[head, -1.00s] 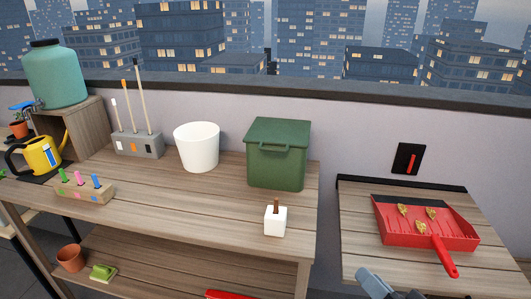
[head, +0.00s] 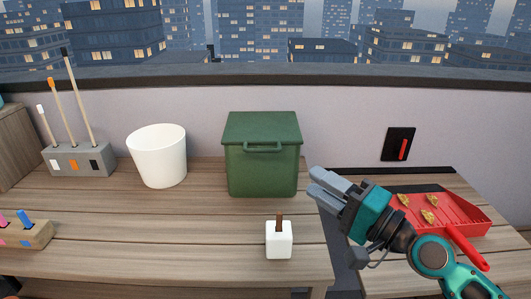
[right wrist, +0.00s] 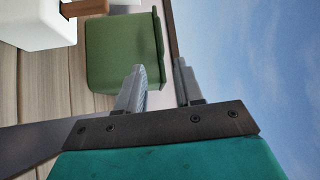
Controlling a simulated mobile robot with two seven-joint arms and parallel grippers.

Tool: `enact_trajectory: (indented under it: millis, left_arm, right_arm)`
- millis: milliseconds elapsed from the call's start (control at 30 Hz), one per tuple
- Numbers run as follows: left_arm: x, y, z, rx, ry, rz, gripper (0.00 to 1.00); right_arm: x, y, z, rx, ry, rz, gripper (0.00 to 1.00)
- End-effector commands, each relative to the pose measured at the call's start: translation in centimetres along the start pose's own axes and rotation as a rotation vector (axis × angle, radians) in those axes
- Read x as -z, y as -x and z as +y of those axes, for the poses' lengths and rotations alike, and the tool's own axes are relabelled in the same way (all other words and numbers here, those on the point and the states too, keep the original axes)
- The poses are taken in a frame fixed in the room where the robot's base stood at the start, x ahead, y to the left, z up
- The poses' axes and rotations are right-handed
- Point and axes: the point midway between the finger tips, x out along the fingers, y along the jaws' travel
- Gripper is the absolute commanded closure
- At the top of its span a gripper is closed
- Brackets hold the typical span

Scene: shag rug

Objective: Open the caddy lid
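The green caddy (head: 262,172) stands upright at the back of the wooden bench, its lid (head: 262,126) shut. A bar handle (head: 262,148) sticks out at the front edge of the lid. The caddy also shows in the right wrist view (right wrist: 120,52), turned sideways. My right gripper (head: 317,183) is just right of the caddy and nearer to me, pointing left. Its two fingers are apart with nothing between them, as the right wrist view (right wrist: 160,85) shows. It appears clear of the caddy. My left gripper is out of view.
A white block with a brown stick (head: 279,240) stands in front of the caddy. A white bucket (head: 158,157) is to its left, beside a grey tool holder (head: 80,160). A red dustpan (head: 455,213) lies on the right-hand table. Bare bench top (head: 180,225) lies front left of the caddy.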

Motion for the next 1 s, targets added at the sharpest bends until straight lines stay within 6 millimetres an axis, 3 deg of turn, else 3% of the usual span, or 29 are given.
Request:
enact_trajectory:
  millis: [333,600,1000]
  left_arm:
    - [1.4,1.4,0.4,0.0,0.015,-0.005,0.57]
    - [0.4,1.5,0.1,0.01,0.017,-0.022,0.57]
    - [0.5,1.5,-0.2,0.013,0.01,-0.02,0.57]
  right_arm:
    - [0.0,-6.6,-0.5,0.004,0.0,0.0,0.64]
    - [0.0,-11.0,-0.1,0.001,0.002,0.0,0.64]
    - [-0.1,-12.3,0.0,0.0,0.003,0.0,0.64]
